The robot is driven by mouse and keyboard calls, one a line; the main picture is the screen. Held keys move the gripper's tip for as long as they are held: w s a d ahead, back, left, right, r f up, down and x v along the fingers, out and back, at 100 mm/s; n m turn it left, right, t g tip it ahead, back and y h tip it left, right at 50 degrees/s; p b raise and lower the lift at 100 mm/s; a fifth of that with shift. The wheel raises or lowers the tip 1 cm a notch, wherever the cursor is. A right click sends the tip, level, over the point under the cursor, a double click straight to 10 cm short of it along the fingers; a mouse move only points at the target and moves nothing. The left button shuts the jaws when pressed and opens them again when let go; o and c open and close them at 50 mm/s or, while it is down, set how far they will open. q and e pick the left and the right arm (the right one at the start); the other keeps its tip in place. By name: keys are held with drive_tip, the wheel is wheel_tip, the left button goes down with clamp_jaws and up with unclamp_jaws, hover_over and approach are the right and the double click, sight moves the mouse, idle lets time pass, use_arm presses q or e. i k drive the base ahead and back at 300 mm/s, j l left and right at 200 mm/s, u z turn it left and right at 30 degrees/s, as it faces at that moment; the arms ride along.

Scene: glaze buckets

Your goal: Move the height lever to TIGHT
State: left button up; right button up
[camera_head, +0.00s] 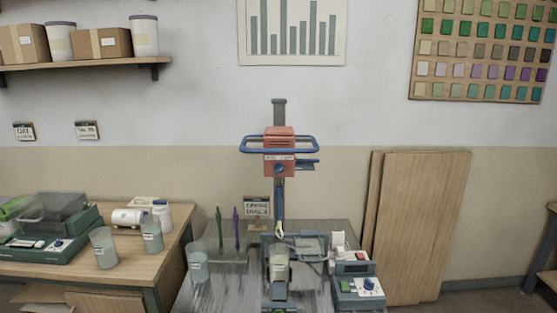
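A stand mixer with a red head (279,153) on a tall grey post stands on the middle table. A blue loop handle (250,145) runs around the head. A short blue lever (307,161) sticks out level from the head's right side; it looks like the height lever, but no TIGHT mark is readable. A dark round knob is on the head's front. A blue shaft (280,200) hangs down to a pale tip above a container (279,265) in a grey holder. Neither of my grippers is in view.
A control box with a knob (358,291) stands right of the container. A clear cup (198,262) and green and purple sticks stand left. A small sign (257,206) is behind. The left table (130,275) holds a green machine and cups. Wooden boards (420,225) lean on the wall.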

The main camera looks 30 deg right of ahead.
sight(297, 161)
drive_tip(key=i+l+z, duration=0.1)
drive_tip(key=l, duration=0.3)
drive_tip(key=i+l+z, duration=0.1)
drive_tip(key=l, duration=0.3)
drive_tip(key=i+l+z, duration=0.1)
drive_tip(key=l, duration=0.25)
